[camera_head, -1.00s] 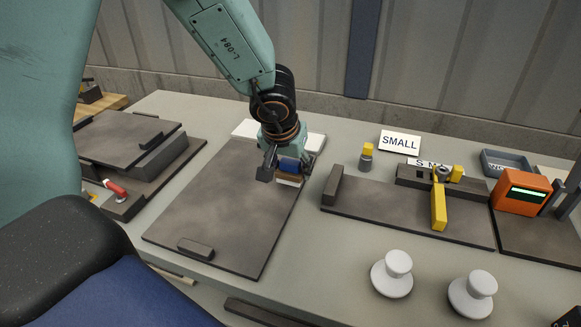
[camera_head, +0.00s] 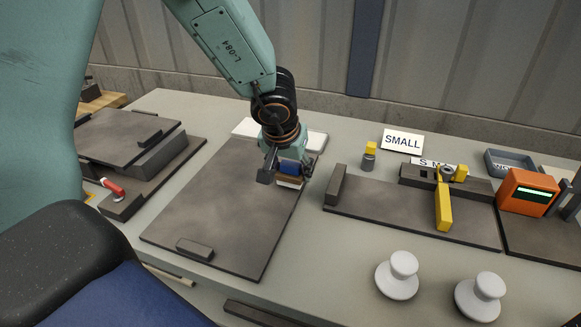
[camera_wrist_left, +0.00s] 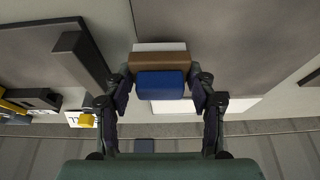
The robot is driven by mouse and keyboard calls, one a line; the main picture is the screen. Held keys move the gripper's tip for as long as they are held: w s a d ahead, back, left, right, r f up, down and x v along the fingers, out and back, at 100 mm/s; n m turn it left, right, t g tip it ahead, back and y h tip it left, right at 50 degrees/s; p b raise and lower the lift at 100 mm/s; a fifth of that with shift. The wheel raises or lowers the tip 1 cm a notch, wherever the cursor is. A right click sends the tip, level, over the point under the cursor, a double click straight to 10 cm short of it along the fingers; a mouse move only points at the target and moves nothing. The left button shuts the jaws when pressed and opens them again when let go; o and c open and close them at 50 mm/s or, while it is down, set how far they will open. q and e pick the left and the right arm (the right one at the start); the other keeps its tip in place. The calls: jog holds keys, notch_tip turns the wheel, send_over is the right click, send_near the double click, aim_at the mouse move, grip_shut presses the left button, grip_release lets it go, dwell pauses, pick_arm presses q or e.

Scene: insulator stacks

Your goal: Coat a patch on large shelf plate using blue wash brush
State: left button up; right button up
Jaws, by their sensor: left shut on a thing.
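My left gripper (camera_head: 288,172) is shut on the blue wash brush (camera_head: 289,167), which has a blue handle, a brown block and a pale bristle edge. In the left wrist view the brush (camera_wrist_left: 161,85) sits between both fingers, its pale edge facing away from the wrist. The gripper is over the right edge of a large dark plate (camera_head: 215,212), near its far right part. I cannot tell whether the bristles touch the plate. The plate has a small dark block near its front edge. My right gripper is not in view.
A white panel (camera_head: 316,141) lies behind the gripper. To the right stand a dark fixture with a yellow lever (camera_head: 444,208), a SMALL sign (camera_head: 402,140), an orange meter (camera_head: 527,192) and two white insulators (camera_head: 397,276). A stepped dark plate (camera_head: 130,138) is at left.

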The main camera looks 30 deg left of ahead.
pick_arm(q)
jog(key=shift+s, duration=0.1)
jog(key=shift+a+f, duration=0.1)
jog(key=shift+f, duration=0.35)
jog(key=shift+f+b, duration=0.1)
jog(key=shift+b, duration=0.2)
jog(key=shift+f, duration=0.3)
